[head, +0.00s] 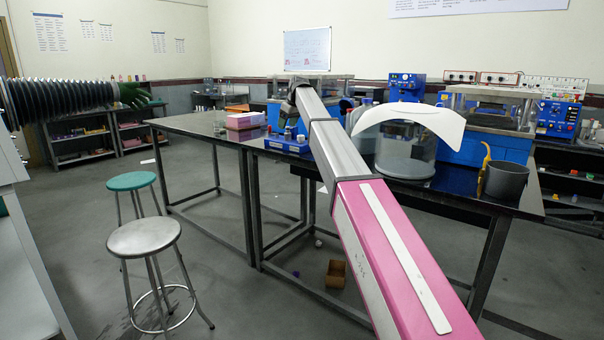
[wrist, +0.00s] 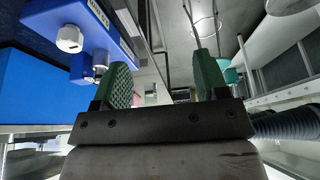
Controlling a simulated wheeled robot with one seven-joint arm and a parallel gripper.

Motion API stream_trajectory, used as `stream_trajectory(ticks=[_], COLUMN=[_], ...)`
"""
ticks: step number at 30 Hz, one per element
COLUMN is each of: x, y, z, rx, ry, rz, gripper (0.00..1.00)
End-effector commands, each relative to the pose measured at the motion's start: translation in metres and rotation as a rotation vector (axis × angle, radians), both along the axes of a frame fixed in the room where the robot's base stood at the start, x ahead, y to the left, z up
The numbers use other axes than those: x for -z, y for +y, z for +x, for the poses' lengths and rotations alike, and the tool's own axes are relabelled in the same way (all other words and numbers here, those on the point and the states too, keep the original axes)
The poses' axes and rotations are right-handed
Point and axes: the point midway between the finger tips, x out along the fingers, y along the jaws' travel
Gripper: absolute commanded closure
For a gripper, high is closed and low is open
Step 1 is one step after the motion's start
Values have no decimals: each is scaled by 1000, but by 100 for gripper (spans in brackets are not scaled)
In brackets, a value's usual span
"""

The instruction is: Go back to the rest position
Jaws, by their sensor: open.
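My gripper (wrist: 162,72) shows in the wrist view with its two green, ridged fingers wide apart and nothing between them. In the head view my pink and grey arm reaches from the lower right toward the far table. Its dark end shows above the tabletop, but the fingers cannot be made out there. A blue tray (head: 281,146) with small bottles stands on the table (head: 195,124) just below the arm's end.
A clear cylindrical vessel with a white curved shield (head: 410,118) stands right of my arm. A dark grey pot (head: 506,181) sits near the table's right end. A pink-and-white box (head: 245,121) is left of the tray. Two stools (head: 144,237) (head: 131,181) stand on the left floor.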

Motion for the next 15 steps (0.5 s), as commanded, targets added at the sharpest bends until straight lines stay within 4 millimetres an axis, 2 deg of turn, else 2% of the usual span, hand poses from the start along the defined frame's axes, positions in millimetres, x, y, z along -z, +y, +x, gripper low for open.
stream_trajectory(ticks=[8,11,15], x=[45,65,103], y=[-19,-28,-44], z=[-18,-28,-46], rx=[54,81,128], ry=[26,38,59], rz=[-7,-10,-18], gripper=[33,33,33])
